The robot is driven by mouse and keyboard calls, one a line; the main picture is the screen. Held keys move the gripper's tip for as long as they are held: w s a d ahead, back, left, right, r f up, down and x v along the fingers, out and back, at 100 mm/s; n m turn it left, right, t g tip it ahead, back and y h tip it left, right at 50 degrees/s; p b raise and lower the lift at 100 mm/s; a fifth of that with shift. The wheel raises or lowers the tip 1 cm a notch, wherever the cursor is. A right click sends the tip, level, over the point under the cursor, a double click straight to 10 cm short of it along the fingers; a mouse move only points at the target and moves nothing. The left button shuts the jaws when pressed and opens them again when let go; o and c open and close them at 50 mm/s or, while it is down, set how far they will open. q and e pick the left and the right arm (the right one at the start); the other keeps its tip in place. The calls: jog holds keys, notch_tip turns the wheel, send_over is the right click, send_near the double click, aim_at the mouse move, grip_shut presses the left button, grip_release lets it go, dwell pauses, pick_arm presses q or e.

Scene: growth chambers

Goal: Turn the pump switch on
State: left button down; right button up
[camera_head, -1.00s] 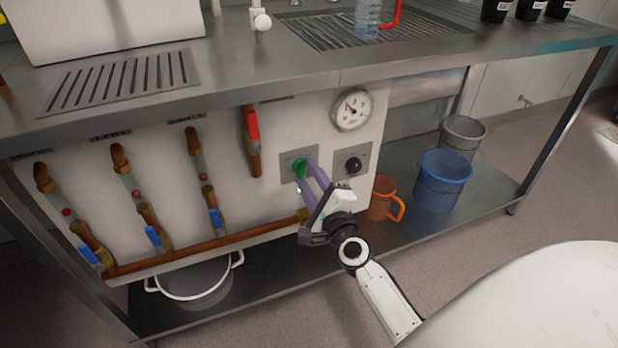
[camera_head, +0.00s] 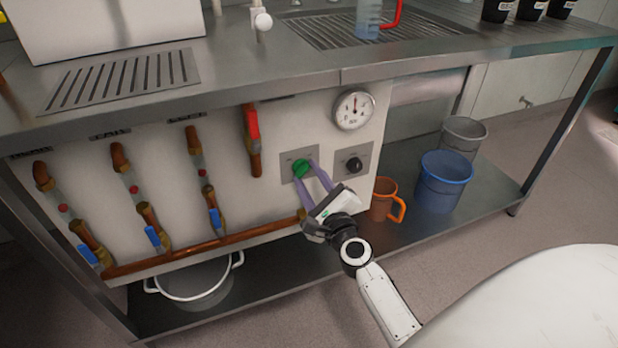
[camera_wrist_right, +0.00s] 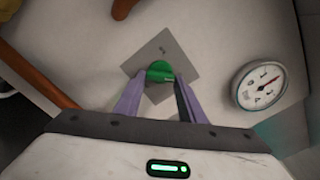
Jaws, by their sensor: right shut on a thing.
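The green pump switch (camera_head: 301,168) is a knob on a grey square plate (camera_head: 287,174) on the white panel under the bench. My right gripper (camera_head: 311,178) reaches it from the lower right, with its purple fingers on either side of the knob. In the right wrist view the green knob (camera_wrist_right: 159,70) sits between the two fingertips (camera_wrist_right: 159,80), and the gripper is shut on it. The fingers partly hide the knob's lower side and its plate. My left gripper is not in view.
A black knob (camera_head: 354,164) on its own plate is just right of the switch, below a round gauge (camera_head: 354,110). A red-handled valve (camera_head: 252,125) and copper pipes are to the left. An orange jug (camera_head: 381,203) and blue bucket (camera_head: 444,181) stand on the lower shelf.

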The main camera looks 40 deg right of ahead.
jog(key=o, duration=1)
jog(key=shift+o, duration=0.2)
jog(key=shift+s, duration=0.1)
jog(key=v, duration=1)
jog(key=shift+b, duration=0.45)
